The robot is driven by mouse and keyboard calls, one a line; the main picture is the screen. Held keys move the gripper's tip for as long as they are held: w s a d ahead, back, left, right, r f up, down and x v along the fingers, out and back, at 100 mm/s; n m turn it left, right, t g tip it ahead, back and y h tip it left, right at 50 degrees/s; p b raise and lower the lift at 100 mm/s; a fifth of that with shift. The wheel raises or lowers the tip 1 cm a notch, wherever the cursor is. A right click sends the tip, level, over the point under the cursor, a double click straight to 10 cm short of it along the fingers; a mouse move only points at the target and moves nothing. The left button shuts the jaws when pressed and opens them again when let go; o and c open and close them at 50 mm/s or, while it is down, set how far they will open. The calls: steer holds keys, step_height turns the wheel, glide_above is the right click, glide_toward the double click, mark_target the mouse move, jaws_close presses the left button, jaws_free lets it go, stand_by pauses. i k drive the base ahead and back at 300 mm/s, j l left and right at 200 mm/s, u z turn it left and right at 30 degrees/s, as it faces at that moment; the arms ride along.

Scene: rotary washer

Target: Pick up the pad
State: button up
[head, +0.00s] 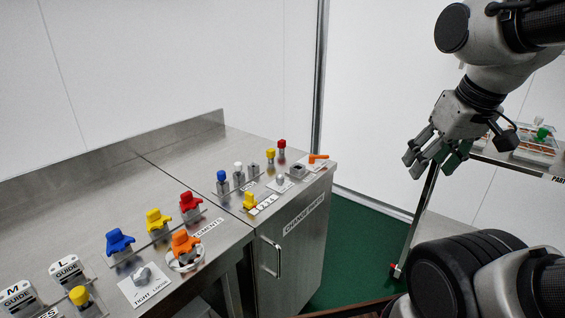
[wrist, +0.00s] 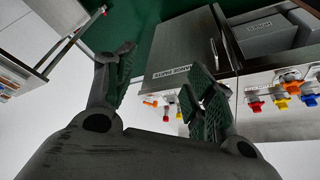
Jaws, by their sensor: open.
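My gripper (head: 428,162) is open and empty, raised in the air at the right of the head view. In the wrist view its two fingers (wrist: 165,78) stand apart with nothing between them. I cannot tell for sure which item is the pad. Small parts stand on the steel bench in the head view: a blue-topped part (head: 221,176), a white-topped part (head: 238,168), a yellow-topped part (head: 270,155), a red-topped part (head: 281,145) and a low yellow part (head: 249,201). My gripper is well to the right of them, touching none.
The steel bench (head: 160,140) also carries larger blue (head: 119,241), yellow (head: 157,218), red (head: 190,202) and orange (head: 184,243) knobs. An orange handle (head: 318,157) sits near its far right corner. A shelf with a tray (head: 535,152) stands at right. Green floor (head: 355,240) lies between.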

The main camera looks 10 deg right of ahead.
mark_target(271, 153)
steer(key=i+l+u, duration=0.15)
steer(key=u, duration=0.65)
steer(key=i+l+u, duration=0.2)
steer(key=l, duration=0.2)
steer(key=l+u, duration=0.15)
steer(key=l, duration=0.25)
steer(key=i+l+u, duration=0.2)
steer(key=l, duration=0.9)
steer(key=i, duration=0.05)
